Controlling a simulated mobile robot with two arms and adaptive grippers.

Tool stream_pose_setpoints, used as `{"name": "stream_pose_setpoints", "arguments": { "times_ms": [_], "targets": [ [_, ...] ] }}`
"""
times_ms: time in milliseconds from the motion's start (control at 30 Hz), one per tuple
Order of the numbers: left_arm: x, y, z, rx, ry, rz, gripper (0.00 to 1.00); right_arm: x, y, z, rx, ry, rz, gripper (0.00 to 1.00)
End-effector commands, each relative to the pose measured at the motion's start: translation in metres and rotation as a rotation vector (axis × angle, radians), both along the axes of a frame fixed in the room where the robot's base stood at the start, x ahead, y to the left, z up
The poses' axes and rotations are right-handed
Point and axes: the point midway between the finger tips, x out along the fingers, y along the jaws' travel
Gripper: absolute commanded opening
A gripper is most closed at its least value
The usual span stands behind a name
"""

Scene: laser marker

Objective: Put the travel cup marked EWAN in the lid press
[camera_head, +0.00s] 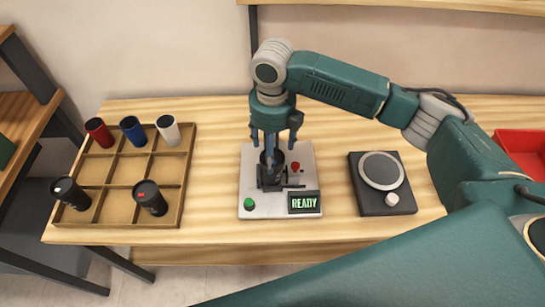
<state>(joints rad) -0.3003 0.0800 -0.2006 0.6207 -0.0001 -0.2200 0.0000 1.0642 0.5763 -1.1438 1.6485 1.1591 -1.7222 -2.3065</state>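My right gripper (272,152) points down over the machine with a green READY screen (304,203). A dark shape (270,178) stands upright under its fingers; I cannot tell whether this is a cup or part of the machine, nor whether the fingers grip it. No name is readable on either. I cannot tell for certain which device is the lid press. My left gripper is not in view.
The tray (183,190) has red (99,132), blue (133,131) and white (168,130) cups in its back row. A dark unit with a round grey plate (381,170) sits right of the machine. A red bin (522,150) stands far right. Bare table separates tray and machine.

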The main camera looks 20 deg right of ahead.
Motion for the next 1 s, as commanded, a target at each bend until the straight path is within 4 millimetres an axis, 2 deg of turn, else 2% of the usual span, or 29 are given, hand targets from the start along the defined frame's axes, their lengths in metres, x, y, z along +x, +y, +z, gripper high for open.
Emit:
{"name": "stream_pose_setpoints", "arguments": {
  "times_ms": [200,400,600,1000],
  "targets": [
    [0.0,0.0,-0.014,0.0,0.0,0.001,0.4,0.001,0.0,0.047,0.001,-0.005,0.001,0.71],
    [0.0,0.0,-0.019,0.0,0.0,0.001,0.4,0.001,0.0,0.075,-0.001,-0.002,-0.001,0.71],
    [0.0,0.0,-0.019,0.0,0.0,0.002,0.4,0.0,0.0,0.084,0.0,0.001,-0.001,0.71],
    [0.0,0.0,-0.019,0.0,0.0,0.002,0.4,0.0,0.0,0.084,0.0,0.0,0.0,0.71]
  ]
}}
